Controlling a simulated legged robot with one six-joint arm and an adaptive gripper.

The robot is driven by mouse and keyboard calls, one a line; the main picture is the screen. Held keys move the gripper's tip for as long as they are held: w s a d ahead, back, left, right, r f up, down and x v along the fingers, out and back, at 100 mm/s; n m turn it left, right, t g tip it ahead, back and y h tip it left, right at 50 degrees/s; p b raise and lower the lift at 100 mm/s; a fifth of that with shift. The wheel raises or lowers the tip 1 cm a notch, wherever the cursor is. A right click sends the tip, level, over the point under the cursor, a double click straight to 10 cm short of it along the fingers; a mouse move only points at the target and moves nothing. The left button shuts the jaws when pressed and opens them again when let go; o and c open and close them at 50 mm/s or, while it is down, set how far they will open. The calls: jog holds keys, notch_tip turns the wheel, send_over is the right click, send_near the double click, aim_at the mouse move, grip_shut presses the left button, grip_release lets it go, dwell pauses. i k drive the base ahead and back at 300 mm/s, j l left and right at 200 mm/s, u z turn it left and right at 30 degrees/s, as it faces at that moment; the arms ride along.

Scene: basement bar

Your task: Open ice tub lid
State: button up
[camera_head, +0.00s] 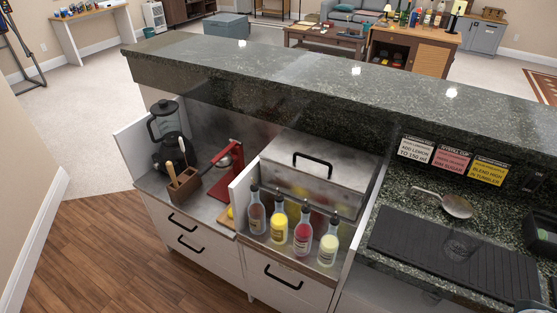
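The ice tub is the steel box set into the counter in the middle of the view. Its steel lid (318,180) lies flat and closed on top, with a black bar handle (313,163) standing up from it. The inside of the tub is hidden under the lid. My gripper and arm are not in the picture.
Several capped bottles (302,232) stand in a row in front of the tub. A red press (234,157), a wooden utensil holder (184,184) and a blender (166,129) are to the left. A raised dark stone bar top (300,66) runs behind. Wood floor (110,250) is clear at lower left.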

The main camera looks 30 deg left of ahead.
aim_at(353, 169)
jog(key=j+u, duration=0.1)
jog(key=u, duration=1)
jog(key=i+j+z, duration=0.3)
jog(key=j, duration=0.25)
jog(key=i+j+z, duration=0.15)
jog(key=j, duration=0.15)
jog(key=k, duration=0.05)
